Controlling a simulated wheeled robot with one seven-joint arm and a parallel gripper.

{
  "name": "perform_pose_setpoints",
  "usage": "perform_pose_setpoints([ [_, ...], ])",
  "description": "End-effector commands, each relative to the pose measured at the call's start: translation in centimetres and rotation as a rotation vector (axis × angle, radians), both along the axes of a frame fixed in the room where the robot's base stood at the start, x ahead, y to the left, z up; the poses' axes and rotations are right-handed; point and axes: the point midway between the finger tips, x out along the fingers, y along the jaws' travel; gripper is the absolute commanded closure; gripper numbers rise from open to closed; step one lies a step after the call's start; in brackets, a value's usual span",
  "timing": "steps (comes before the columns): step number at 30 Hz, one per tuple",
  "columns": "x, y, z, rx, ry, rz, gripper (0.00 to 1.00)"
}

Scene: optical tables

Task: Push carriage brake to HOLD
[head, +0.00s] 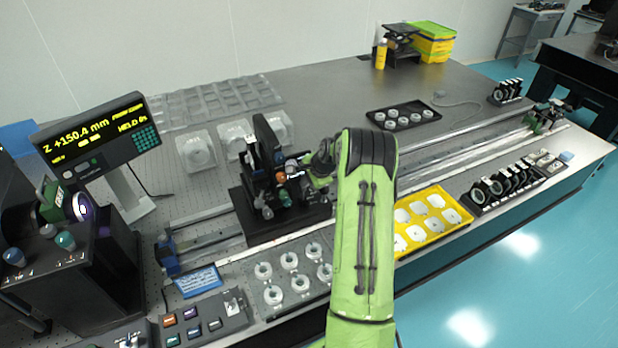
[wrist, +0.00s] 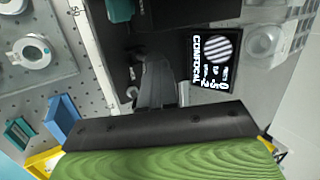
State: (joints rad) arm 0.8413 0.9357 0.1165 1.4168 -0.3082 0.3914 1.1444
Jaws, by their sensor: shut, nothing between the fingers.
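The carriage (head: 265,222) is a black block on the long rail in the head view, with a dark upright plate and several knobs on it. Its brake lever cannot be told apart from the other small parts. My gripper (head: 302,181) is at the right side of the carriage's upper parts, and the arm hides some of that side. In the wrist view my gripper (wrist: 154,62) shows as dark, shut fingers over the black carriage body, holding nothing. A teal knob (wrist: 120,10) lies beyond the fingertips. Whether the fingers touch anything cannot be told.
A readout (head: 97,135) at left shows Z +150.4 mm. A small contrast screen (wrist: 213,60) is right of my fingers. A yellow tray (head: 433,248) and a row of lens holders (head: 505,186) lie right of my arm. A button box (head: 205,320) stands at the front.

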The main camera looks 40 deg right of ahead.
Motion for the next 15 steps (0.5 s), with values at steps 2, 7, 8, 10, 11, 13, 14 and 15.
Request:
perform_pose_setpoints([
  [2,0.18,-0.05,-0.16,0.002,0.002,0.0,1.0],
  [7,0.45,-0.2,-0.22,0.0,0.001,-0.001,1.0],
  [8,0.45,-0.2,-0.22,-0.001,0.0,0.0,1.0],
  [10,0.45,-0.19,-0.22,-0.001,0.0,0.0,1.0],
  [11,0.45,-0.19,-0.22,0.0,0.0,0.0,1.0],
  [13,0.45,-0.19,-0.15,0.0,-0.001,0.0,1.0],
  [14,0.46,-0.19,-0.08,0.0,-0.001,0.0,1.0],
  [15,0.46,-0.19,0.06,0.0,-0.001,0.0,1.0],
])
